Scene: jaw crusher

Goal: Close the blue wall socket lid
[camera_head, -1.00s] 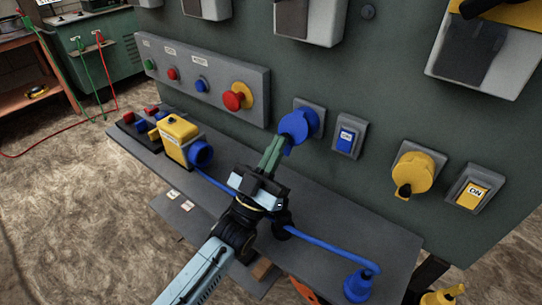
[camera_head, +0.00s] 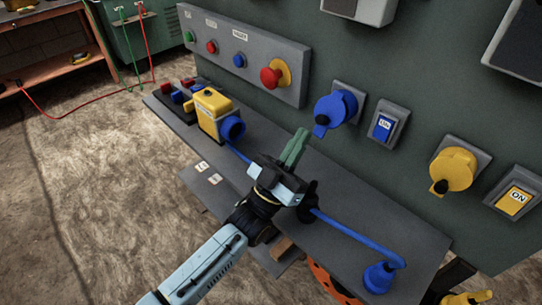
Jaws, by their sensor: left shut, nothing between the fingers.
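The blue wall socket (camera_head: 336,108) is on the green panel, right of the red mushroom button. Its round blue lid lies over the socket face and looks shut, with a dark knob at its lower left. My left gripper (camera_head: 300,136) is shut and empty, its green fingers together. It is below and left of the socket, apart from it, over the grey shelf. My right gripper is not in view.
The grey shelf (camera_head: 370,210) holds a yellow box with a blue socket (camera_head: 214,112) and a blue plug (camera_head: 379,277) on a blue cable. A blue switch (camera_head: 384,127), yellow socket (camera_head: 452,169) and yellow switch (camera_head: 515,200) are on the panel (camera_head: 420,80).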

